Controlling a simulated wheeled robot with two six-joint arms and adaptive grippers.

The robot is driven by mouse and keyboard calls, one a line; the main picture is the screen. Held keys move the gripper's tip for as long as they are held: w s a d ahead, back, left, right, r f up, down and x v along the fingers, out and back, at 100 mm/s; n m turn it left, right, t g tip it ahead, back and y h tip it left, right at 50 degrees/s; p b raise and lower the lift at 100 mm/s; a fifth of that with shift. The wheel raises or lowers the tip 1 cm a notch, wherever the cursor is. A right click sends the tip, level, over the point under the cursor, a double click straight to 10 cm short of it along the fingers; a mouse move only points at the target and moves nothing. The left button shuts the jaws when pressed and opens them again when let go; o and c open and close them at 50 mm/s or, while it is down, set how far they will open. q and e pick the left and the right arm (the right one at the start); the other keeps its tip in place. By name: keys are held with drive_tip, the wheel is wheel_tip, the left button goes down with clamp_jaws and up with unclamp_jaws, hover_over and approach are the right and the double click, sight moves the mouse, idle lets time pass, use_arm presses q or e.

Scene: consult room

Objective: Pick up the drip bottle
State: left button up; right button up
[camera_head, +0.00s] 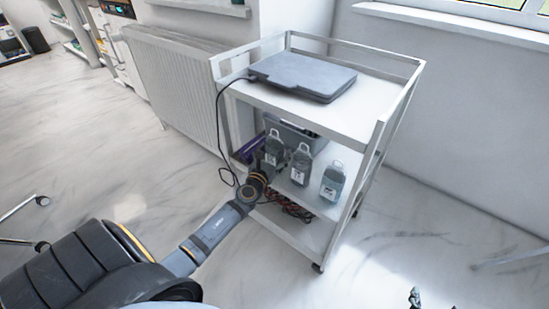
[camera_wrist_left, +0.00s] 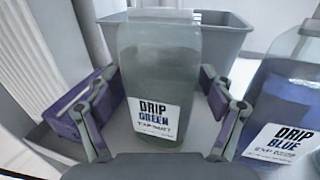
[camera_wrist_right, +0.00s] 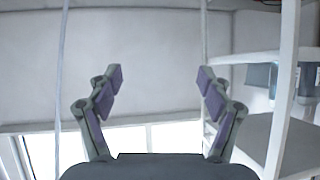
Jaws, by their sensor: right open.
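A drip bottle with a green-lettered "DRIP GREEN" label (camera_wrist_left: 158,100) stands upright between the fingers of my left gripper (camera_wrist_left: 158,90) in the left wrist view. The fingers are open on either side of it, with narrow gaps. In the head view my left gripper (camera_head: 264,168) reaches the middle shelf at the leftmost bottle (camera_head: 273,147). A "DRIP BLUE" bottle (camera_wrist_left: 285,105) stands to its right. The head view shows a middle bottle (camera_head: 300,166) and a right bottle (camera_head: 332,181) on that shelf. My right gripper (camera_wrist_right: 160,78) is open and empty.
The white cart (camera_head: 345,127) carries a closed grey laptop-like device (camera_head: 303,75) on top. A grey bin (camera_wrist_left: 220,38) stands behind the green bottle, with a purple object (camera_wrist_left: 75,112) at left. Cart posts (camera_wrist_right: 283,90) stand right of my right gripper. A radiator (camera_head: 175,90) is left of the cart.

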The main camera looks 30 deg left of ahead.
use_arm(q)
drive_tip(key=c, duration=1)
drive_tip(key=shift+c, duration=0.3)
wheel_tip(320, 180, up, 2)
drive_tip(key=shift+p, duration=0.85)
drive_tip(key=shift+r+p, duration=0.85)
drive_tip(key=shift+r, duration=0.05)
drive_tip(key=shift+s, duration=0.35)
approach(272, 148)
drive_tip(key=s, duration=0.2)
drive_tip(key=s+d, duration=0.1)
drive_tip(key=s, duration=0.2)
drive_tip(key=shift+s+d, duration=0.1)
drive_tip(key=shift+s, duration=0.2)
use_arm(e)
drive_tip(key=s+f+g, duration=0.7)
drive_tip(key=s+f, duration=0.2)
drive_tip(key=s, duration=0.3)
drive_tip(key=shift+a, duration=0.35)
